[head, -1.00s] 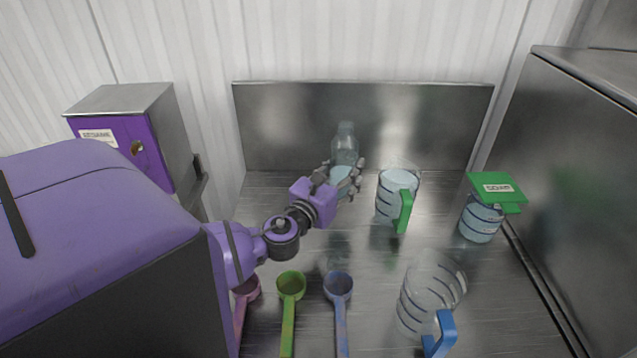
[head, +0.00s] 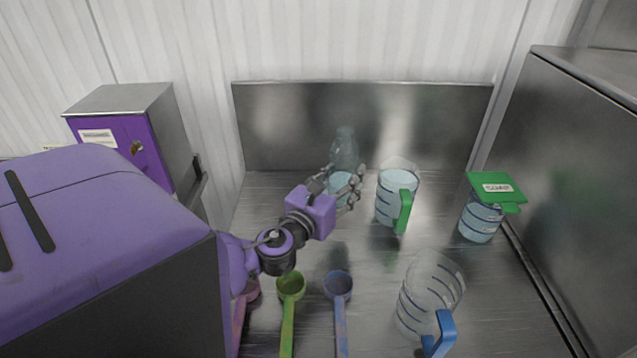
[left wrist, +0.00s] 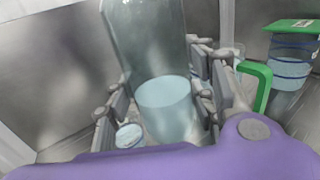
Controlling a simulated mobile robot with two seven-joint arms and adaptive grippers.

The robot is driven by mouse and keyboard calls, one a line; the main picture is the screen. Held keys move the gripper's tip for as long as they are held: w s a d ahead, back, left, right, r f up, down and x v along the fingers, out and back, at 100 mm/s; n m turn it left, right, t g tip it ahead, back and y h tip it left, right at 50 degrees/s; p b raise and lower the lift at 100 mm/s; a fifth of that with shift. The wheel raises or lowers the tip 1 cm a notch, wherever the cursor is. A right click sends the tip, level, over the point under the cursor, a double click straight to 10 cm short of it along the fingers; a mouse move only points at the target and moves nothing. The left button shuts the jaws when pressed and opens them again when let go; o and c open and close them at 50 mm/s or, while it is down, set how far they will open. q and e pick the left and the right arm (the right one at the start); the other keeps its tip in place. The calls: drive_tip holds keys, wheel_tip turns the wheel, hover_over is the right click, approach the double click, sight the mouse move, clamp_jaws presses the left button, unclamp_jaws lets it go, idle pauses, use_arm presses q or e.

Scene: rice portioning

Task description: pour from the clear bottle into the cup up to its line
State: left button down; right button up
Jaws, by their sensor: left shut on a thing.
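The clear bottle (head: 344,150) stands roughly upright at the back of the steel counter, with pale contents in its lower part. My left gripper (head: 343,188) is shut on it around its lower body. In the left wrist view the bottle (left wrist: 150,45) rises between the fingers (left wrist: 160,105). Right of it is a clear cup with a green handle (head: 398,185), with pale contents. A clear cup with a blue handle (head: 430,290) stands at the front right and looks empty. I cannot tell which cup is meant. My right gripper is not in view.
A lidded cup with a green top (head: 481,215) stands at the right. Pink (head: 246,290), green (head: 291,288) and blue (head: 338,286) scoops lie at the front. A purple-fronted box (head: 125,140) is at the left, a steel cabinet (head: 590,180) at the right.

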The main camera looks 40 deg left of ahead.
use_arm(q)
drive_tip(key=s+d+r, duration=0.2)
drive_tip(key=s+d, duration=0.2)
drive_tip(key=s, duration=0.2)
drive_tip(key=shift+s+d, duration=0.3)
drive_tip(key=shift+s, duration=0.05)
idle(0.4)
